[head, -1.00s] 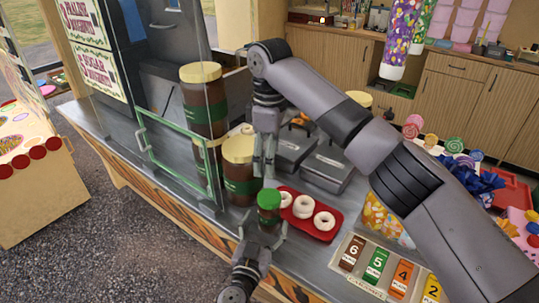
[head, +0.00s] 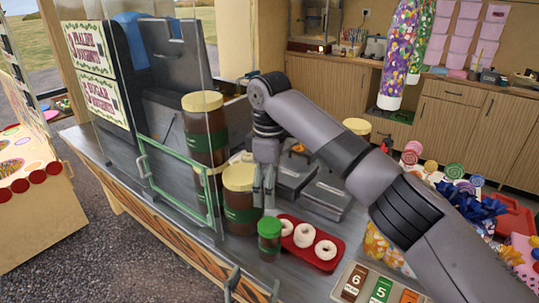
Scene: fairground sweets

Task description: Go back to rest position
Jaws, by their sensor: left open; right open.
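My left gripper (head: 253,285) is at the bottom edge of the head view, with only its open, spread fingertips showing. It is empty and apart from a small brown jar with a green lid (head: 269,240), which stands upright on the counter just beyond it. My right gripper (head: 264,199) hangs pointing down behind that jar, beside a larger yellow-lidded jar (head: 240,199). It is open, and I see nothing between its fingers.
A red tray (head: 328,266) with white ring doughnuts lies right of the small jar. Numbered price cards (head: 381,290) stand at the front right. A glass screen with a green frame (head: 178,192) and a tall yellow-lidded jar (head: 204,134) are on the left.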

